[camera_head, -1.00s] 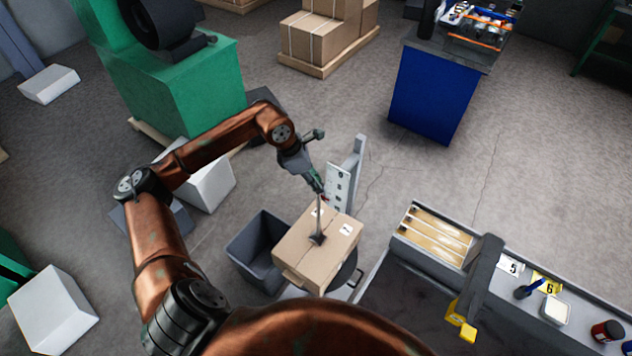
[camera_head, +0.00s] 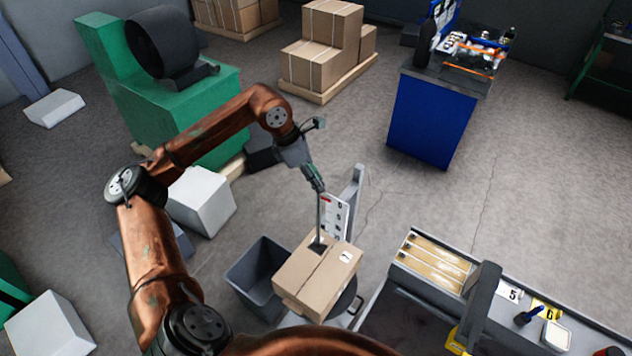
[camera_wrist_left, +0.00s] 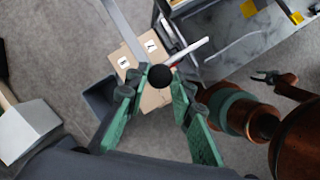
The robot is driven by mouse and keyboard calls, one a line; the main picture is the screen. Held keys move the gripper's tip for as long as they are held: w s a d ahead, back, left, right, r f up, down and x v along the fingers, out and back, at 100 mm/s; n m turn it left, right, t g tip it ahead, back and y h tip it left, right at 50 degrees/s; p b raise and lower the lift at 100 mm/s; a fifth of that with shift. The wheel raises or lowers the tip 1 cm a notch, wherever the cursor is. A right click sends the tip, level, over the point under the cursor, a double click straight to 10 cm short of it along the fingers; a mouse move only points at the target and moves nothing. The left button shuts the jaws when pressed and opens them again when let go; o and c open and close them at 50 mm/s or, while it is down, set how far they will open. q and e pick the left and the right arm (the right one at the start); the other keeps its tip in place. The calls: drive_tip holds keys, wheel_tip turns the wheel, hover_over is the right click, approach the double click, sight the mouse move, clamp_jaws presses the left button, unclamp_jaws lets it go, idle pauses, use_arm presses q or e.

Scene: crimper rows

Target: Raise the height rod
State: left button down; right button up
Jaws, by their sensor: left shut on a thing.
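The height rod (camera_head: 318,213) is a thin grey upright rod with a dark flat foot (camera_head: 318,246) at its lower end. The foot appears above the cardboard box (camera_head: 318,277), towards its far side; a small gap is hard to judge. My left gripper (camera_head: 317,187) is shut on the rod's upper end. In the left wrist view, a black round knob (camera_wrist_left: 160,77) sits between its green fingers. A red pointer (camera_head: 327,199) lies against the numbered scale plate (camera_head: 338,217). A small dark gripper, apparently my right one (camera_wrist_left: 266,77), shows at the right of the wrist view.
A dark bin (camera_head: 257,272) stands left of the box. A grey bench (camera_head: 405,290) with a wooden-slatted tray (camera_head: 435,262) is at the right. A blue cabinet (camera_head: 430,118), a green machine (camera_head: 185,105) and a white block (camera_head: 203,200) stand around. Open floor lies beyond the scale.

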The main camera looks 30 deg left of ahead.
use_arm(q)
drive_tip(key=shift+w+r, duration=0.1)
drive_tip(key=shift+r, duration=0.2)
drive_tip(key=c, duration=2.1)
unclamp_jaws()
drive_tip(key=o, duration=0.4)
drive_tip(key=shift+f, duration=0.1)
drive_tip(key=shift+o, duration=0.2)
drive_tip(key=v, duration=1.2)
drive_tip(key=shift+d+f, duration=0.1)
